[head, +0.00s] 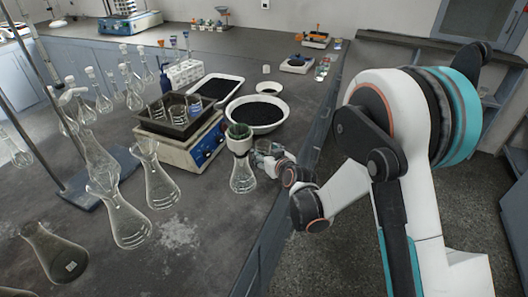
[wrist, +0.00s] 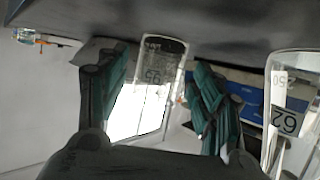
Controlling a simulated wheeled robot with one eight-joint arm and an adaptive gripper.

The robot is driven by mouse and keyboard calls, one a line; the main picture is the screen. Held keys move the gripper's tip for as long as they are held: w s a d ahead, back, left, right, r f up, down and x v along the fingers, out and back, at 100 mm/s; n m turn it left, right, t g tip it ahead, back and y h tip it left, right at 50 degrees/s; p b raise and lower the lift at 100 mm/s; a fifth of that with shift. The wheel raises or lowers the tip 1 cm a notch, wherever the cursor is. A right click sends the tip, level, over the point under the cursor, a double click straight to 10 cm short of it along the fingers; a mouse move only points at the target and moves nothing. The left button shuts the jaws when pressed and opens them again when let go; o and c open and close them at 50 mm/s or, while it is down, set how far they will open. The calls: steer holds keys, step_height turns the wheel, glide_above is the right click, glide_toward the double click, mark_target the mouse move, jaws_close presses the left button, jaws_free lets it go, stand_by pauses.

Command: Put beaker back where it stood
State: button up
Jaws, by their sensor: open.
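My gripper (head: 276,163) is at the bench's right edge, small and partly hidden behind my own wrist in the head view. In the wrist view, the open gripper (wrist: 158,64) has one dark green finger on each side of a clear glass beaker (wrist: 153,78) with printed marks. I cannot tell whether either finger touches it. The beaker also shows in the head view (head: 264,148), standing just beyond my gripper, its lower part hidden. More small beakers (head: 178,107) stand in the dark tray on the blue-and-white shaker (head: 190,146).
A flask (head: 242,178) with a white and green top stands close left of my gripper. Labelled glassware (wrist: 286,118) is near the right finger in the wrist view. Dark-filled dishes (head: 257,113) lie behind. Several flasks (head: 158,182) stand left; the front bench (head: 185,250) is clear.

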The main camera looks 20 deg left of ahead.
steer(key=p+v, duration=0.2)
steer(key=v, duration=0.7)
steer(key=shift+s+d+r, duration=0.15)
steer(key=shift+s, duration=0.1)
steer(key=s+d+r+m+h+p, duration=0.1)
steer(key=s+d+r+m+h, duration=0.15)
steer(key=d+r, duration=0.85)
steer(key=s+d+r+m+h+p, duration=0.2)
steer(key=d+r+h, duration=0.1)
steer(key=d+r, duration=0.8)
steer(key=s+d+f+m+g+h+b, duration=0.1)
steer(key=s+d+f, duration=0.1)
steer(key=s+d, duration=0.5)
steer(key=s+d+f+m+g+h+b, duration=0.1)
steer(key=s+d+f+m+g+h, duration=0.1)
steer(key=s+d, duration=0.5)
steer(key=s, duration=0.6)
steer(key=shift+s+d+f+b, duration=0.25)
steer(key=shift+s+f+b, duration=0.15)
steer(key=shift+m, duration=0.25)
